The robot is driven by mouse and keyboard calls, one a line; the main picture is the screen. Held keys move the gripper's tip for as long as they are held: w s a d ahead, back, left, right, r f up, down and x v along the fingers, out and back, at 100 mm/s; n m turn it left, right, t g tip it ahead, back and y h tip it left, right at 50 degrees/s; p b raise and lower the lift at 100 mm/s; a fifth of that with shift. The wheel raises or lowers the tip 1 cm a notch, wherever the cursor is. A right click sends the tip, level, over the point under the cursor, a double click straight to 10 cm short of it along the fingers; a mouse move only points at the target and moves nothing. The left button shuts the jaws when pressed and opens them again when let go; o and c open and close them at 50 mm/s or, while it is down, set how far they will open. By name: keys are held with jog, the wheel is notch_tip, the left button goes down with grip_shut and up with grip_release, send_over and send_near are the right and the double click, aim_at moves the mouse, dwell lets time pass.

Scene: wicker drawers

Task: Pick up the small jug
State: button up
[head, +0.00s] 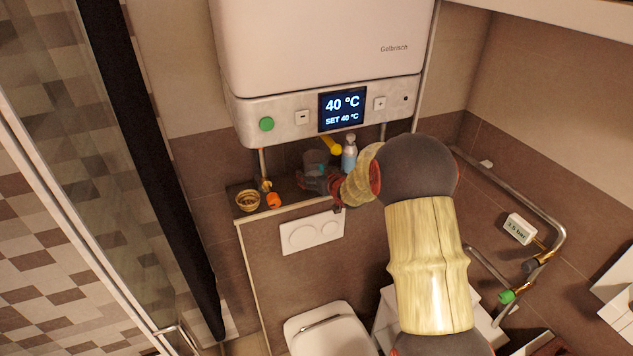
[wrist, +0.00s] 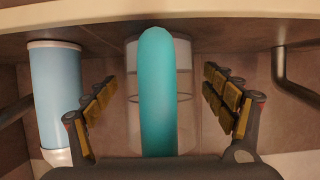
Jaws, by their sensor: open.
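The small jug (head: 314,158) looks like a clear, greyish vessel on the dark ledge below the water heater, partly hidden by my gripper. In the wrist view, which shows the scene upside down, a rounded teal part (wrist: 158,95), apparently its handle, stands in front of the clear body (wrist: 185,88). My gripper (head: 317,180) is open at the jug. In the wrist view its padded fingers (wrist: 161,88) stand on either side of the teal part, with visible gaps. I cannot tell how deep the handle lies between them.
A blue bottle (head: 349,157) stands close beside the jug and shows in the wrist view (wrist: 56,98). A small woven bowl (head: 247,201), an orange item (head: 274,200) and a yellow item (head: 331,146) are also around the ledge. The water heater (head: 320,45) hangs above.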

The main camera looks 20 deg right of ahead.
aim_at(317, 166)
jog(key=shift+c, duration=0.5)
jog(key=shift+r, duration=0.1)
jog(key=c, duration=1.5)
jog(key=shift+c, duration=0.2)
jog(key=shift+r, duration=0.1)
jog(key=shift+r, duration=1.35)
jog(key=s, duration=1.7)
jog(key=shift+s+r, duration=0.3)
jog(key=shift+s, duration=0.1)
